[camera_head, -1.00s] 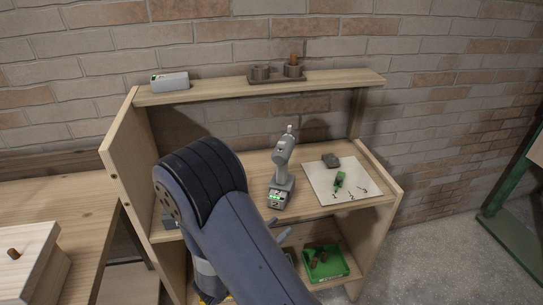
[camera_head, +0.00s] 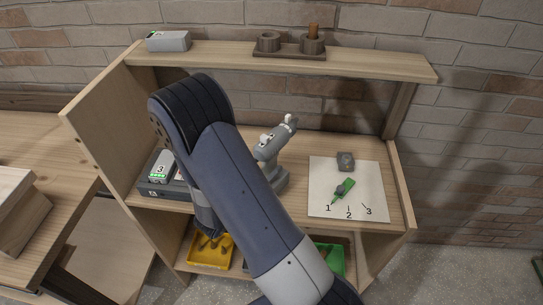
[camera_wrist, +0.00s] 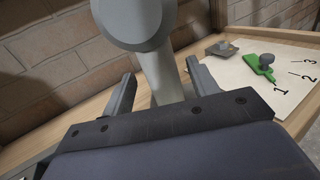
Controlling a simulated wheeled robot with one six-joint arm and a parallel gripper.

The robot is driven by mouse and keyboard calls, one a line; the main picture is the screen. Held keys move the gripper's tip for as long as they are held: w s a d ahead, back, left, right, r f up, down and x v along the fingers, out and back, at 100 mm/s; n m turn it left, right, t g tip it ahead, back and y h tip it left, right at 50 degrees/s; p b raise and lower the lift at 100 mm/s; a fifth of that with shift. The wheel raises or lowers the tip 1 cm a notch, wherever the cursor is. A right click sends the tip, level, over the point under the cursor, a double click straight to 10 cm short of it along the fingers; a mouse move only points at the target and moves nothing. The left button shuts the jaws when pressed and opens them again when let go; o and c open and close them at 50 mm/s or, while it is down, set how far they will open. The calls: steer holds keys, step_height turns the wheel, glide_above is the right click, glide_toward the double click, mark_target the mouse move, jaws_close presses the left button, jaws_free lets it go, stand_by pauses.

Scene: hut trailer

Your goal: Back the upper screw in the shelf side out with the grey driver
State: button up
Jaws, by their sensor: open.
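The grey driver (camera_head: 274,146) stands upright on the middle board of the shelf (camera_head: 385,213); its lower part is partly hidden behind my arm in the head view. In the wrist view the driver's head and grip (camera_wrist: 160,72) fill the upper middle. My gripper (camera_wrist: 158,74) is open, with one finger on each side of the driver's grip; I cannot tell whether they touch it. My gripper is hidden behind my arm in the head view. The left shelf side (camera_head: 103,125) and right shelf side (camera_head: 399,180) show, but I cannot make out the upper screw.
A white sheet (camera_head: 325,172) marked 1, 2, 3 lies right of the driver, with a green tool (camera_head: 343,190) and grey block (camera_head: 345,160) on it. A grey charger (camera_head: 160,168) stands left. Yellow (camera_head: 211,263) and green (camera_head: 333,262) trays sit below.

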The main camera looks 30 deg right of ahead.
mark_target(276, 156)
steer(key=x, duration=0.1)
steer(key=p+x, duration=0.1)
steer(key=x, duration=0.1)
steer(key=p+x, duration=0.1)
steer(key=shift+s+d+r, duration=0.1)
steer(key=shift+d+r, duration=0.15)
steer(key=shift+r, duration=0.05)
steer(key=shift+d+f, duration=0.1)
steer(key=shift+d, duration=0.25)
steer(key=shift+c, duration=0.5)
jaws_close()
steer(key=shift+w, duration=0.25)
